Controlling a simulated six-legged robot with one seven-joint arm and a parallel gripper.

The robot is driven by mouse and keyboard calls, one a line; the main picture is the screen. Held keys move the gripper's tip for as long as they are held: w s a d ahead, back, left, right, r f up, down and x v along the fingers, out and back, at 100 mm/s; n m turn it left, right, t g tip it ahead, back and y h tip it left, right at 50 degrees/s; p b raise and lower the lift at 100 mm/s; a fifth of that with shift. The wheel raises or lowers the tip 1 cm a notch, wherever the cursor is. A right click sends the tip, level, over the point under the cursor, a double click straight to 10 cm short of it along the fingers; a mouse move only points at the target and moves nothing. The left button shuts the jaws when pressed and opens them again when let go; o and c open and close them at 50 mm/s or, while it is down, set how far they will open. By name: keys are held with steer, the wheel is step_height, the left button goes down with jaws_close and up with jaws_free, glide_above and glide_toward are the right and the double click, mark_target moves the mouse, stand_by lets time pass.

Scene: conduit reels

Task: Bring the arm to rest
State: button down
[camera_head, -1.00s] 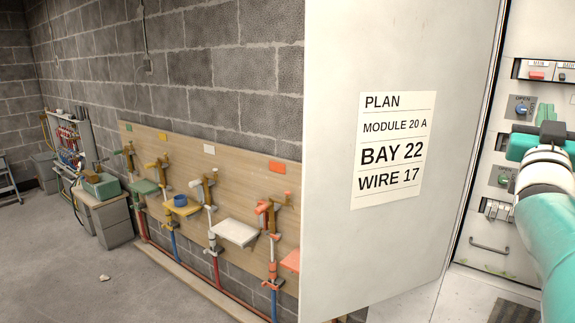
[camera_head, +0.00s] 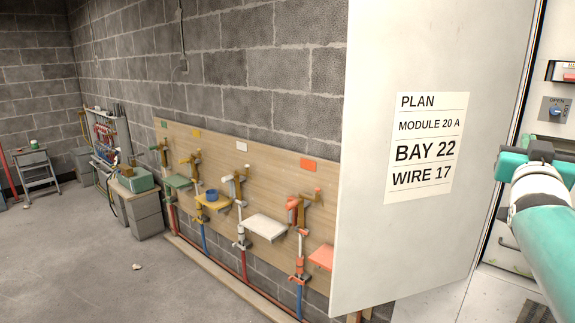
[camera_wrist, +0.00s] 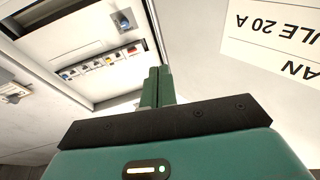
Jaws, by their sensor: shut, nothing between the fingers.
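My arm with its teal and white links reaches in from the right edge of the head view. My gripper (camera_wrist: 157,88) shows in the wrist view as two green fingers closed together with nothing between them. It is apart from the open cabinet door and from the panel. In the head view the gripper end is partly hidden behind my own arm links, in front of the cabinet.
An open cabinet door (camera_head: 420,240) carries a plan sheet (camera_head: 427,147) reading BAY 22, WIRE 17. The cabinet panel with a row of modules (camera_wrist: 100,66) is close to the gripper. A wooden board (camera_head: 270,165) with coloured shelves lines the wall.

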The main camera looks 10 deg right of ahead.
steer(key=w+a+f+n+g+y, duration=0.1)
steer(key=a+f+n+g+y, duration=0.1)
steer(key=a+f+y, duration=0.6)
steer(key=w+a+f+n+g+y, duration=0.1)
steer(key=a+f+n, duration=0.1)
steer(key=a+f, duration=0.75)
steer(key=s+a+f+n+g+y, duration=0.2)
steer(key=s+a+f, duration=0.4)
steer(key=a, duration=0.3)
steer(key=s+a+f+n+g+y, duration=0.2)
steer(key=s+a+f+g, duration=0.3)
steer(key=s+a, duration=0.4)
steer(key=shift+a+f+y, duration=0.3)
steer(key=shift+f+y, duration=0.2)
steer(key=shift+f, duration=0.15)
steer(key=shift+d, duration=0.25)
